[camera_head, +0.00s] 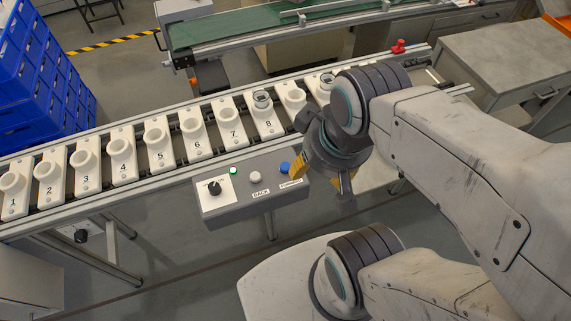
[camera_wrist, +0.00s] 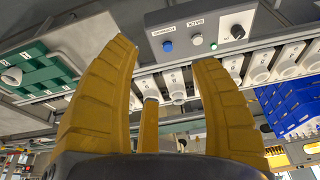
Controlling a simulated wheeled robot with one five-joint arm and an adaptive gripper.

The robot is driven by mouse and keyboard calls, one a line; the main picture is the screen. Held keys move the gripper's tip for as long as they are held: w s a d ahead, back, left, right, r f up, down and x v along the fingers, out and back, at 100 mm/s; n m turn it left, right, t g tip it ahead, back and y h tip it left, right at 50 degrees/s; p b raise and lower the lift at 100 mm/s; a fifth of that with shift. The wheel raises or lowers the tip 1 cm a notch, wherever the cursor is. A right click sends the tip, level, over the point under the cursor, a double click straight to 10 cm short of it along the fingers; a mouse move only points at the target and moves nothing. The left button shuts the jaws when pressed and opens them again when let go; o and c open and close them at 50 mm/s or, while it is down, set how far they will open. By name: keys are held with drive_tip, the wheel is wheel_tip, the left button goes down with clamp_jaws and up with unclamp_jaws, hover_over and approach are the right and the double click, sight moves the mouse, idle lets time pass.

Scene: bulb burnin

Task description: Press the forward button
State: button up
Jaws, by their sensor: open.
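The grey control box (camera_head: 235,205) is fixed at the front of the numbered conveyor. Its blue button (camera_head: 284,167) is at the right end, above the FORWARD label (camera_head: 290,184). A white button (camera_head: 255,177) sits left of it over the BACK label. My gripper (camera_head: 322,178) is just right of the blue button, its yellow fingers spread and empty. In the wrist view the box appears upside down, and the blue button (camera_wrist: 167,46) shows between the open fingertips (camera_wrist: 165,57), beyond them. No contact with the button is visible.
The box also has a green light (camera_head: 234,170) and a black knob (camera_head: 214,187). The conveyor (camera_head: 105,190) carries several numbered white sockets close behind the box. Blue crates (camera_head: 40,80) stand at the left, a grey table (camera_head: 510,60) at the right. Floor is open in front.

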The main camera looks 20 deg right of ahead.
clamp_jaws()
idle(0.4)
drive_tip(key=c, duration=1.2)
unclamp_jaws()
